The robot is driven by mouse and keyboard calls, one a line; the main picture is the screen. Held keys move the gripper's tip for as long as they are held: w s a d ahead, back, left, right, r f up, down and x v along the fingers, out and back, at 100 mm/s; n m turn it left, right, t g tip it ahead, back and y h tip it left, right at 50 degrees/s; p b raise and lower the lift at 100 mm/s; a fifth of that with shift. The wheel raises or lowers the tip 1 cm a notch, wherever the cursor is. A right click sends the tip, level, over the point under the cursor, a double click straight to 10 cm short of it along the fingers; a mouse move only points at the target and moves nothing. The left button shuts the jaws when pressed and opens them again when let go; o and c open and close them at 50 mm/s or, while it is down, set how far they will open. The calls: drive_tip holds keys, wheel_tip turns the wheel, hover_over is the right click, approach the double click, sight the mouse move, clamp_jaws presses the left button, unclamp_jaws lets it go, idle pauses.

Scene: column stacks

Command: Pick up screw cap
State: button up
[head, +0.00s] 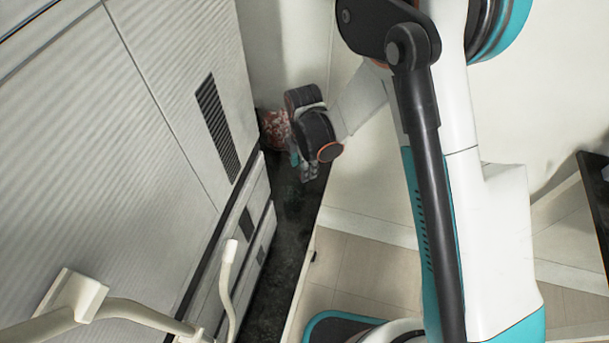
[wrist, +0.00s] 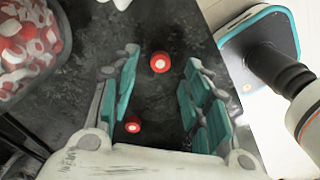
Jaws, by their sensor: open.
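Two red screw caps with pale centres lie on a dark, worn surface in the wrist view. One cap (wrist: 160,62) is ahead, around the level of the fingertips in the picture. The other cap (wrist: 132,125) is closer to the palm, beside the left finger. My gripper (wrist: 161,80) is open above the surface, with teal pads on both sides and nothing held between them. In the head view my gripper (head: 304,172) hangs over the dark surface (head: 285,215); no loose cap can be made out there.
A clear container (wrist: 47,62) full of red and white caps stands at the left in the wrist view. In the head view it shows partly behind my gripper (head: 273,130). A ribbed grey panel (head: 130,130) borders the surface on the left. Tiled floor (head: 350,270) lies right.

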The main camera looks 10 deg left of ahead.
wheel_tip(320, 180, down, 4)
drive_tip(key=shift+r+b, duration=0.25)
drive_tip(key=shift+b, duration=0.2)
drive_tip(key=c, duration=0.8)
drive_tip(key=shift+r, duration=0.1)
